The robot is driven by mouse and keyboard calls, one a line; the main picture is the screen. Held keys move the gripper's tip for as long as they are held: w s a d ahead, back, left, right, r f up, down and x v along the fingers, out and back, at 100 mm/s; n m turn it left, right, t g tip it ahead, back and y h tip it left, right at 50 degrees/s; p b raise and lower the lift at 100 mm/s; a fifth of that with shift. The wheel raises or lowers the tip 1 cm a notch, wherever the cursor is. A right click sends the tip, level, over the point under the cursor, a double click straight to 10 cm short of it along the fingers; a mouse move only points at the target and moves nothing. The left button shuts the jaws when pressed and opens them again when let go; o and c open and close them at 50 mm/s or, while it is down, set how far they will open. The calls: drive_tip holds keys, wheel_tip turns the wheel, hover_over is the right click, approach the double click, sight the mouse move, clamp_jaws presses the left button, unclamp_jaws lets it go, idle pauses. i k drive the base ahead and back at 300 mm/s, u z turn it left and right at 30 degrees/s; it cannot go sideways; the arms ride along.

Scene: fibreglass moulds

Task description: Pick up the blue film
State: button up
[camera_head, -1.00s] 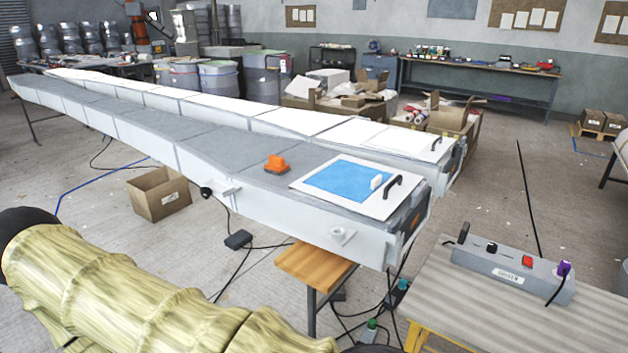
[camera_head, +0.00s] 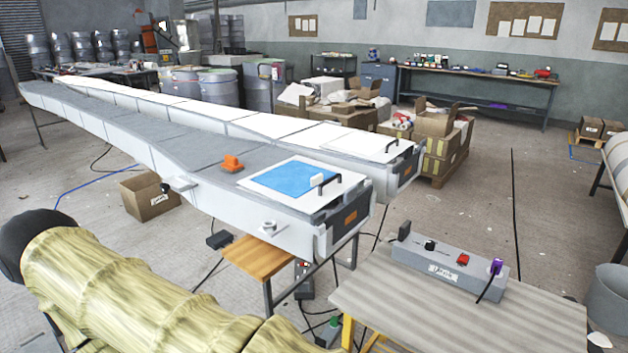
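The blue film (camera_head: 285,179) is a flat blue sheet inside a white square panel (camera_head: 338,190) on top of the near end of the long grey mould (camera_head: 190,150). A small white block and a black handle (camera_head: 328,184) stand at the film's right edge. The film looks flat, with nothing of mine touching it. My gripper does not show in the view.
An orange object (camera_head: 231,163) sits on the mould left of the film. A wooden stool (camera_head: 258,256) stands under the mould's end. A table (camera_head: 450,310) with a grey power box (camera_head: 452,268) is at front right. Cardboard boxes (camera_head: 437,140) stand behind. Open floor lies between.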

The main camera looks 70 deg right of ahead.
sight(294, 179)
drive_tip(key=z, duration=1.4)
